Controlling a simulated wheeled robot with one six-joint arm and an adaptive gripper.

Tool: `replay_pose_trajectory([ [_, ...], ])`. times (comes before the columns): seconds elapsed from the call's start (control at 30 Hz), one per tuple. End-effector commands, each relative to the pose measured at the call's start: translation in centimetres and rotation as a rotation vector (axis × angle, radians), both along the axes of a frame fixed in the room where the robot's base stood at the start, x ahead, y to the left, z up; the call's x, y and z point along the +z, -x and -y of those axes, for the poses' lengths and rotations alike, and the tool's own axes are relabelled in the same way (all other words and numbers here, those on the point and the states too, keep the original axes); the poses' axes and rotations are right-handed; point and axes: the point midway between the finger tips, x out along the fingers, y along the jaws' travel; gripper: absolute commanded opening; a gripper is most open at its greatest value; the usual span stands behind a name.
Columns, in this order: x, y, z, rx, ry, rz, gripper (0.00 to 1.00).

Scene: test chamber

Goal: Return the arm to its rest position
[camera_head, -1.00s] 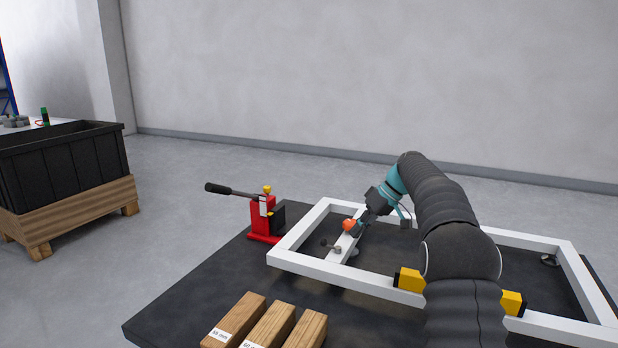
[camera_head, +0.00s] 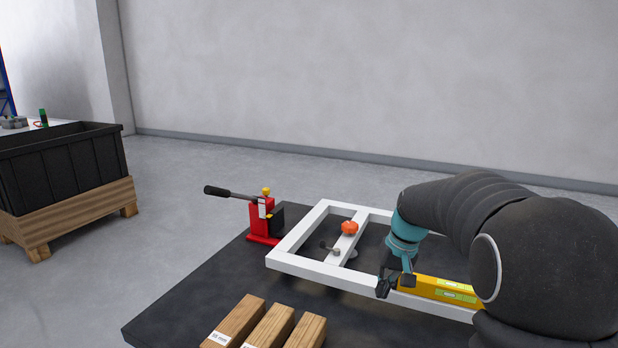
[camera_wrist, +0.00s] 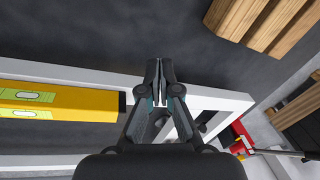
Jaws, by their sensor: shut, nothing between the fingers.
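My gripper (camera_head: 383,290) is shut and empty. It points down above the near bar of the white frame (camera_head: 320,277), with my arm reaching in from the right. In the wrist view my gripper (camera_wrist: 157,65) shows its two fingers together over the dark table top. A yellow spirit level (camera_head: 440,290) lies along the near bar, just right of my gripper in the head view; the wrist view shows the level (camera_wrist: 60,103) at left. My arm hides the frame's right part and the level's far end.
An orange-red knob (camera_head: 349,228) sits on the frame's crossbar. A red hand-lever device (camera_head: 262,220) stands at the table's left. Several wooden blocks (camera_head: 268,328) lie at the front. A black crate (camera_head: 60,165) on a wooden pallet stands on the floor at left. The table's left front is bare.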

Motion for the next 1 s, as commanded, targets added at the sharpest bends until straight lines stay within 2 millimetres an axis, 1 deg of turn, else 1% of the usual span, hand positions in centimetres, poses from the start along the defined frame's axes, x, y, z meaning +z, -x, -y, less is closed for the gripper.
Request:
replay_pose_trajectory([
  [0.03,0.8,1.9,0.0,-0.013,0.019,0.010,0.00],
  [0.17,1.9,6.2,0.0,-0.048,0.064,0.039,0.00],
  [0.2,2.2,7.6,0.0,-0.056,0.078,0.048,0.00],
  [0.27,2.5,9.6,0.0,-0.065,0.096,0.065,0.00],
  [0.3,2.8,10.9,0.0,-0.070,0.107,0.076,0.00],
  [0.37,3.0,12.8,0.0,-0.075,0.122,0.094,0.00],
  [0.4,3.2,14.1,0.0,-0.078,0.132,0.105,0.00],
  [0.6,3.7,20.2,-0.1,-0.069,0.175,0.174,0.00],
  [0.8,4.2,25.5,-0.4,-0.040,0.203,0.248,0.00],
  [0.9,4.8,27.3,-0.6,-0.033,0.205,0.294,0.00],
  [1.0,6.0,28.1,-0.9,-0.029,0.204,0.347,0.00],
])
